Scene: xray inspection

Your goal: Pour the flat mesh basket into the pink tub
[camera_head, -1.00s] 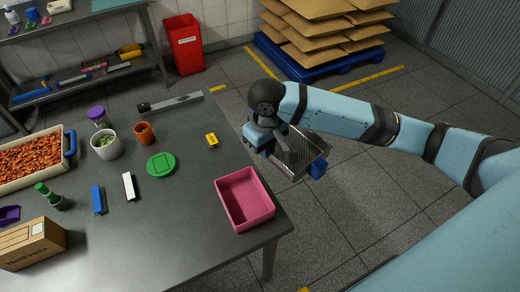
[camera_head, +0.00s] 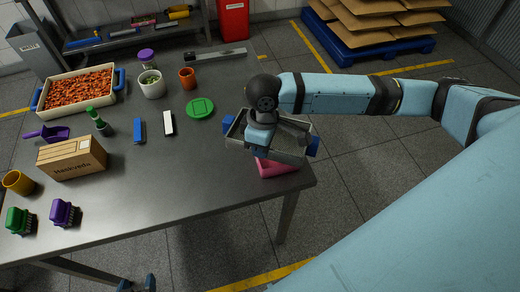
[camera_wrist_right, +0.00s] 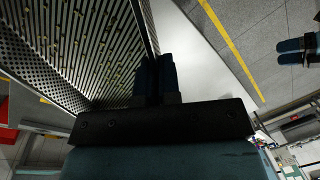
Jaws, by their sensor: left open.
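The flat mesh basket (camera_head: 290,141) is a metal tray with blue end handles, held in the air over the table's right edge. In the right wrist view its mesh (camera_wrist_right: 75,50) carries small yellowish bits. My right gripper (camera_head: 262,140) is shut on the basket's rim; its fingers also show in the right wrist view (camera_wrist_right: 156,75). The pink tub (camera_head: 278,169) stands at the table's right corner, mostly hidden under the basket. My left gripper (camera_head: 137,284) is open and empty at the bottom edge, away from the basket and tub.
The grey table (camera_head: 190,180) has free room left of the tub. A green lid (camera_head: 200,109), white block (camera_head: 168,123) and blue block (camera_head: 139,131) lie there. A cardboard box (camera_head: 72,158) and a tray of orange pieces (camera_head: 78,90) are further left.

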